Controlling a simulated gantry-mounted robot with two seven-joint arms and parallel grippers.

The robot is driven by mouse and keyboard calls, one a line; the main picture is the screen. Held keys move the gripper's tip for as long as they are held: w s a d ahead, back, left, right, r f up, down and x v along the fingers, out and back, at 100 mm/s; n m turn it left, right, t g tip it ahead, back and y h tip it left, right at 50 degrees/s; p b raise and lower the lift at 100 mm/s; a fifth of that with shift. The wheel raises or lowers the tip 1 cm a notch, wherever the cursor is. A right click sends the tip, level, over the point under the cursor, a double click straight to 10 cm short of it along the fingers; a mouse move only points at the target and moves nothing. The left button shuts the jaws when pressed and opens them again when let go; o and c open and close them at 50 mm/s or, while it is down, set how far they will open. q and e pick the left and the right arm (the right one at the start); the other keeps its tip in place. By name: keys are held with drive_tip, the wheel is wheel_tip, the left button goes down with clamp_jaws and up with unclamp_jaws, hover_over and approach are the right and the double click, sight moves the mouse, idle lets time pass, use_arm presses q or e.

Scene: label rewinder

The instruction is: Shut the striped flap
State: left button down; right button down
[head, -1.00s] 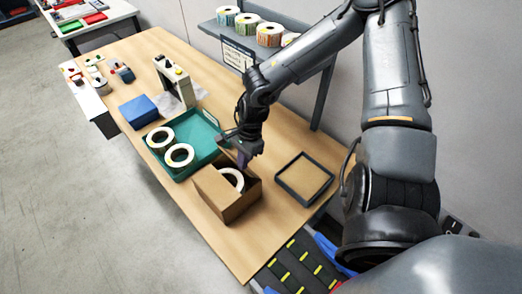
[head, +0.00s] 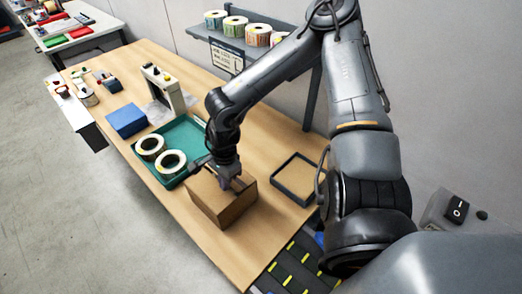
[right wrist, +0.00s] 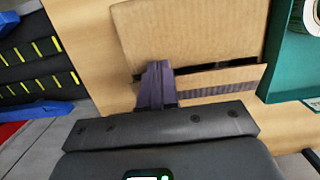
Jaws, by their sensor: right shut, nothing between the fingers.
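The brown cardboard box (head: 222,214) stands near the front edge of the wooden table, its top largely covered by cardboard. In the right wrist view a wide plain flap (right wrist: 190,35) lies across the box. Beside it is a narrower flap with dark stripes (right wrist: 222,90), with a dark gap between the two. My right gripper (head: 236,184) is shut and empty at the top of the box. Its purple fingers (right wrist: 156,72) overlap the plain flap and the end of the striped flap; contact is unclear. The box's inside is hidden. My left gripper is not in view.
A teal tray (head: 194,131) with two white label rolls (head: 172,161) stands close to the box on the left. A dark-rimmed square tray (head: 296,178) lies to the right. A blue box (head: 126,120) and a label machine (head: 162,90) stand farther back.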

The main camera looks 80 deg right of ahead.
drive_tip(key=shift+f, duration=0.35)
drive_tip(key=shift+w+a, duration=0.1)
drive_tip(key=shift+r, duration=0.1)
idle(0.4)
